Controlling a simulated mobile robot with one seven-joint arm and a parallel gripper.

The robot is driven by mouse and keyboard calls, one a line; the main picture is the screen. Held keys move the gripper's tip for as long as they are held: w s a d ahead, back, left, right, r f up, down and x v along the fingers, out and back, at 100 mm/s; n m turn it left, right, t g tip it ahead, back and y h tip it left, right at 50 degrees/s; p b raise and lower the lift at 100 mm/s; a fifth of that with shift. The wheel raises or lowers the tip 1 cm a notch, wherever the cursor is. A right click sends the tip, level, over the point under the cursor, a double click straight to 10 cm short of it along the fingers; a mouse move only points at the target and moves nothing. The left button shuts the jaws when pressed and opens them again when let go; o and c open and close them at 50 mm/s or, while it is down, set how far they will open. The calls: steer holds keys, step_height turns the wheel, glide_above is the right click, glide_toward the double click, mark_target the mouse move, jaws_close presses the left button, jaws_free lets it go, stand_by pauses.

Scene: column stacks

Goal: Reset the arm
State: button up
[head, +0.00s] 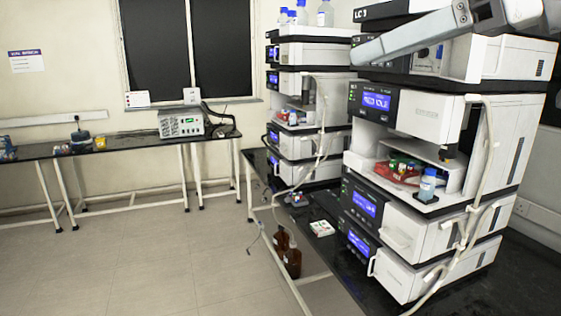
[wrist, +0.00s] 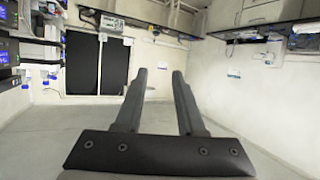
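My gripper (wrist: 158,72) shows in the wrist view with its two dark fingers apart and nothing between them. The wrist view appears upside down, with benches along the top. In the head view, a grey arm link of mine crosses the upper right in front of the near instrument stack, and the fingers are not visible there. The near stack (head: 428,112) is a tall column of white and black modules with blue displays. A red vial tray (head: 393,174) and a blue-capped bottle (head: 427,187) sit in its open bay.
A second stack (head: 310,55) stands behind, with bottles (head: 325,14) on top. Brown bottles (head: 291,258) stand below the dark bench. A grey box instrument (head: 183,123) rests on the far bench (head: 140,139). The floor (head: 150,260) at left is clear.

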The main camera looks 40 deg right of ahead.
steer(key=w+a+f+g, duration=0.2)
steer(key=w+a+f, duration=0.3)
steer(key=a+f, duration=0.3)
steer(key=w+a+f+g, duration=0.3)
steer(key=w+a+f, duration=0.2)
steer(key=f, duration=0.5)
steer(key=s+a+f+m+g+h, duration=0.1)
steer(key=a+f+m+g, duration=0.1)
steer(key=f, duration=1.5)
steer(key=shift+a+f+g+h, duration=0.2)
steer(key=shift+a+g+h, duration=0.2)
steer(key=shift+a+g, duration=0.35)
steer(key=shift+s+a, duration=0.1)
steer(key=shift+s, duration=0.1)
